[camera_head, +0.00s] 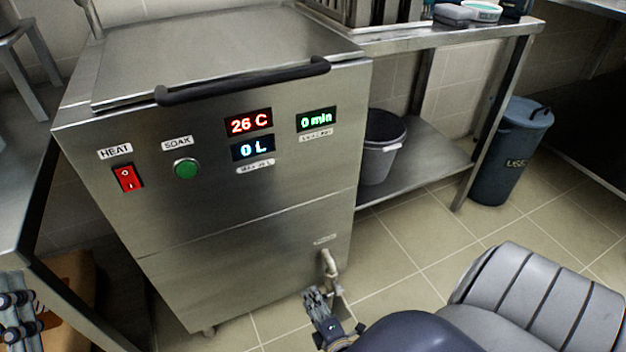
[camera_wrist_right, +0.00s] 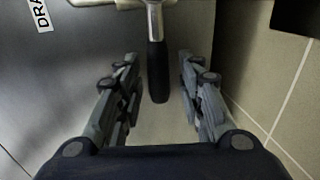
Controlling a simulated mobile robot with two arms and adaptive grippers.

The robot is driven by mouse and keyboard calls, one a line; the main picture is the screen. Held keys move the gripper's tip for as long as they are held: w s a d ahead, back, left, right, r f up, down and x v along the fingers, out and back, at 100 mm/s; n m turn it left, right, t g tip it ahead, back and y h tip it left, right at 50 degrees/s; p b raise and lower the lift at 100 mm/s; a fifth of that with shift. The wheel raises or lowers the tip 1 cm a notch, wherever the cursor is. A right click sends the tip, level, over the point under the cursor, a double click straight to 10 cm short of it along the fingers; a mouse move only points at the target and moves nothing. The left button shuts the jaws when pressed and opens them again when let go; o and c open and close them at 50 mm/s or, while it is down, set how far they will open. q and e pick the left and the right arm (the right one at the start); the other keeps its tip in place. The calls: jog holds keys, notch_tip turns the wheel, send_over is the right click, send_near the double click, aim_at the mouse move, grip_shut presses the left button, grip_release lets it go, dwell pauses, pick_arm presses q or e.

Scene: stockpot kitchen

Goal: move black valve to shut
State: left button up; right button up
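The black valve handle (camera_wrist_right: 158,72) shows in the right wrist view, hanging from a metal stem below the DRAIN label. My right gripper (camera_wrist_right: 160,92) is open, one finger on each side of the handle, with a gap to both. In the head view my right gripper (camera_head: 318,300) is low at the right front corner of the steel soak tank (camera_head: 240,225), beside the drain pipe (camera_head: 329,265). The black handle is not clear there. Part of my left gripper (camera_head: 15,315) shows at the lower left edge; its opening is unclear.
The tank has a lid with a black bar handle (camera_head: 245,82), a red heat switch (camera_head: 127,177) and a green button (camera_head: 186,168). A grey bucket (camera_head: 378,150) stands on a shelf to the right. A blue bin (camera_head: 510,155) is farther right. Tiled floor lies between.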

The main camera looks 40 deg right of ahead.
jog(key=shift+r, duration=4.9)
